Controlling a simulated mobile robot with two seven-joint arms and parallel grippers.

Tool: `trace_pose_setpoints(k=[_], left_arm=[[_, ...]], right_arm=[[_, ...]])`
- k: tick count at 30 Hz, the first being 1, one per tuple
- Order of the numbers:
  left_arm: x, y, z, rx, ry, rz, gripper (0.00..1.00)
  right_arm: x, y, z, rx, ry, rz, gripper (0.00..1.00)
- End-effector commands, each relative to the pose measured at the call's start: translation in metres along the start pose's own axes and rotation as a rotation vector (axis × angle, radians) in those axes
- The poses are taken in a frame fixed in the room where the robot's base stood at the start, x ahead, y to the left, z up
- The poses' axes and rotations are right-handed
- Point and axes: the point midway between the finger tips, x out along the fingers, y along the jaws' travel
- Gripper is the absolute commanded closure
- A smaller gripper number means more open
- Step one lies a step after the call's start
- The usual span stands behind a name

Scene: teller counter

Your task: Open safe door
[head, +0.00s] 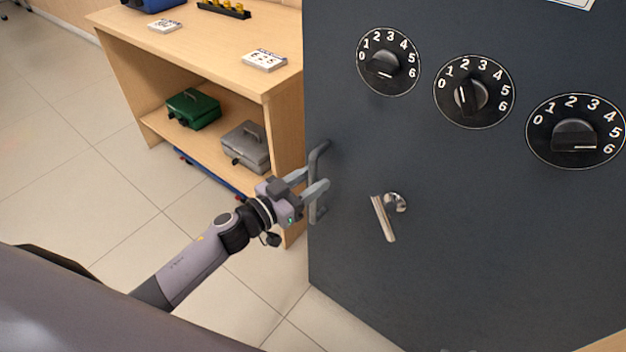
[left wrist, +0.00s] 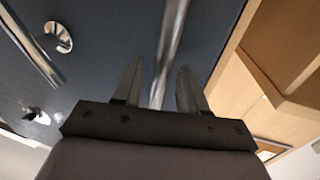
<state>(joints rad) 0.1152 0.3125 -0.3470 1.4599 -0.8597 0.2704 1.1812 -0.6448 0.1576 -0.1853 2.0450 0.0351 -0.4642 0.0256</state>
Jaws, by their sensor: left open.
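The dark grey safe door (head: 450,290) fills the right of the head view. A vertical grey pull handle (head: 316,205) stands near its left edge. My left gripper (head: 315,182) is at this handle, with its fingers open on either side of the bar. In the left wrist view, the bar (left wrist: 172,40) runs between the two open fingertips (left wrist: 158,82), with gaps showing. A silver lever handle (head: 384,218) sits to the right, tilted, and also shows in the left wrist view (left wrist: 32,45). Three black numbered dials (head: 388,62) line the upper door. My right gripper is not visible.
A wooden shelf unit (head: 270,85) stands just left of the safe. It holds a green box (head: 193,108), a grey box (head: 247,146) and small white blocks with numbers on top (head: 264,60). The tiled floor (head: 80,200) in front of it is clear.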

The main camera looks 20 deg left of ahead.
Motion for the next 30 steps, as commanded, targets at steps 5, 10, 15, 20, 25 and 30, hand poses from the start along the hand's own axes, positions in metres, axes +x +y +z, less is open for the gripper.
trace_pose_setpoints(k=[5, 10, 15, 20, 25, 30], left_arm=[[0.009, 0.001, 0.0, 0.0, 0.0, 0.001, 0.58], [0.009, 0.001, 0.0, 0.0, -0.001, 0.0, 0.58], [0.009, 0.001, 0.0, 0.0, -0.001, 0.0, 0.88], [0.009, 0.001, 0.0, 0.0, -0.001, 0.0, 1.0], [0.007, 0.002, 0.0, 0.0, -0.001, -0.003, 1.0], [-0.001, 0.005, 0.0, -0.003, -0.002, -0.019, 1.0]], right_arm=[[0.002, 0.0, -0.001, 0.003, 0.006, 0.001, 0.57], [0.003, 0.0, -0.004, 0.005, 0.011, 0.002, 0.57], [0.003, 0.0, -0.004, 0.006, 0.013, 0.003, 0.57], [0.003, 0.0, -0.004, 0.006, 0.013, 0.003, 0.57], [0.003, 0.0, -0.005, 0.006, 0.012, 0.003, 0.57], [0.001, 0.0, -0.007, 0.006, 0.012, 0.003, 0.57]])
